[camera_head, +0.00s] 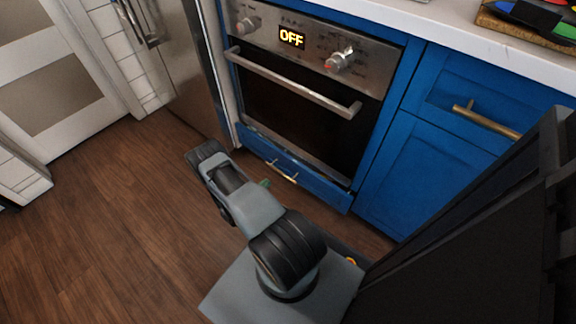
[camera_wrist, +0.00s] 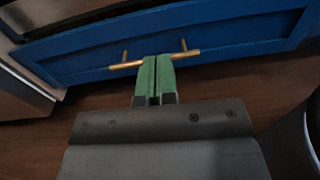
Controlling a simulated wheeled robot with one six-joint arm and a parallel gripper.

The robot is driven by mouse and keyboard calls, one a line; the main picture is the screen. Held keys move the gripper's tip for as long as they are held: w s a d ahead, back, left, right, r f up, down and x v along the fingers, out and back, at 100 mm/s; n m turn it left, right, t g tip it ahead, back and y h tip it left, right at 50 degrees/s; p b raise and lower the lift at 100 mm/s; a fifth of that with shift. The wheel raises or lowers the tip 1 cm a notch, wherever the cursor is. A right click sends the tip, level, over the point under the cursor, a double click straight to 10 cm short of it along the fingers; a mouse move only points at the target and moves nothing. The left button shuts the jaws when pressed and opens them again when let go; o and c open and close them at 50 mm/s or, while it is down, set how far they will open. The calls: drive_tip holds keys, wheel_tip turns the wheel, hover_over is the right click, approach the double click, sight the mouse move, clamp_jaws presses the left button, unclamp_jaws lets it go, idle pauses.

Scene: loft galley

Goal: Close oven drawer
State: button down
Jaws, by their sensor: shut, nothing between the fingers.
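The oven drawer is the blue panel (camera_head: 318,187) low under the oven, with a short gold bar handle (camera_head: 283,173). Contact is unclear. In the head view only a bit of green of my gripper (camera_head: 265,183) shows past my arm.
The oven (camera_head: 300,100) above has a steel bar handle and reads OFF. A blue cabinet (camera_head: 430,170) stands to its right and a steel fridge (camera_head: 185,70) to its left. The wooden floor (camera_head: 110,220) is clear at left.

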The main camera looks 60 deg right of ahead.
drive_tip(key=b, duration=0.4)
approach(292, 162)
drive_tip(key=shift+n+t, duration=0.3)
drive_tip(key=d, duration=0.7)
drive_tip(key=shift+s+d, duration=0.15)
drive_tip(key=shift+s, duration=0.15)
drive_tip(key=shift+d+r, duration=0.1)
